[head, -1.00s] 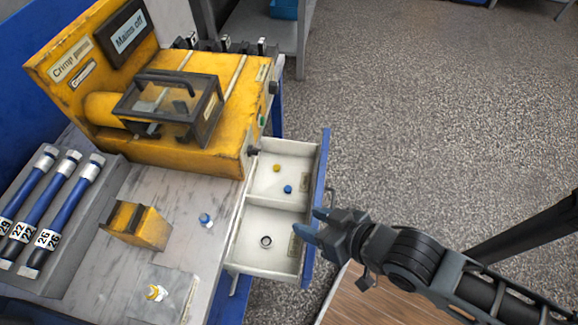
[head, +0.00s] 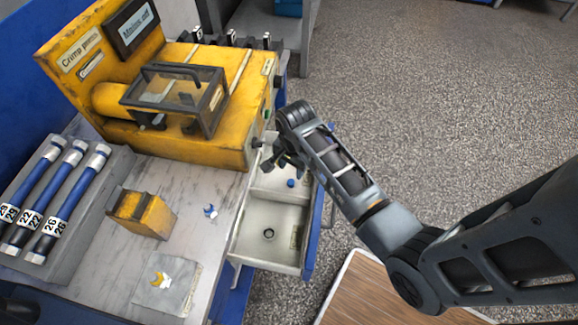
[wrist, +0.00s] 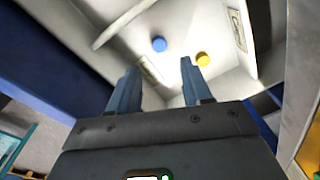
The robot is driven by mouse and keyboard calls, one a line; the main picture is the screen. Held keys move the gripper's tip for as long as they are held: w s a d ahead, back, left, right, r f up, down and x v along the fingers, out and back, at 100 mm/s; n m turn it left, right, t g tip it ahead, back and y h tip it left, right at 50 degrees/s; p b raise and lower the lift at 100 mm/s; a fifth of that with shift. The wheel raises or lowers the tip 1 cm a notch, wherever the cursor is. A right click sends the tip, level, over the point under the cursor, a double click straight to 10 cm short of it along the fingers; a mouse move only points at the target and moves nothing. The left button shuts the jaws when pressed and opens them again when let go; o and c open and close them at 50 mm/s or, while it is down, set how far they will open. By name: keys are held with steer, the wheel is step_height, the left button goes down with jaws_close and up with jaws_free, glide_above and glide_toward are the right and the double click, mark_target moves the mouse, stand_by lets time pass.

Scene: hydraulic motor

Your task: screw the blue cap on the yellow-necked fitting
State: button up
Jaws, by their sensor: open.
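The blue cap (head: 291,183) lies in the far compartment of the open drawer. It also shows in the wrist view (wrist: 159,44), ahead of my fingertips and apart from them. The yellow-necked fitting (head: 160,280) stands on a grey mat at the front of the bench. My gripper (head: 280,162) is above the far drawer compartment, open and empty. In the wrist view its two blue-grey fingers (wrist: 158,75) are spread apart. A yellow cap (wrist: 203,59) lies near the blue cap in the wrist view; my gripper hides it in the head view.
The near drawer compartment (head: 250,247) holds a small dark ring (head: 268,234). A white-and-blue fitting (head: 210,211) stands on the bench beside a yellow block (head: 141,214). The yellow crimp machine (head: 215,140) rises behind the bench; blue hoses (head: 62,195) lie in a rack at left.

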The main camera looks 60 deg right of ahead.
steer(key=m, duration=0.1)
steer(key=b, duration=0.6)
glide_above(291, 182)
steer(key=shift+g, duration=0.3)
step_height(291, 182, down, 5)
steer(key=shift+f+b, duration=0.6)
steer(key=shift+f, duration=1.15)
steer(key=shift+r+p, duration=0.1)
steer(key=shift+p, duration=0.2)
steer(key=shift+c, duration=0.5)
jaws_close()
steer(key=shift+r+p, duration=3)
steer(key=shift+p, duration=0.45)
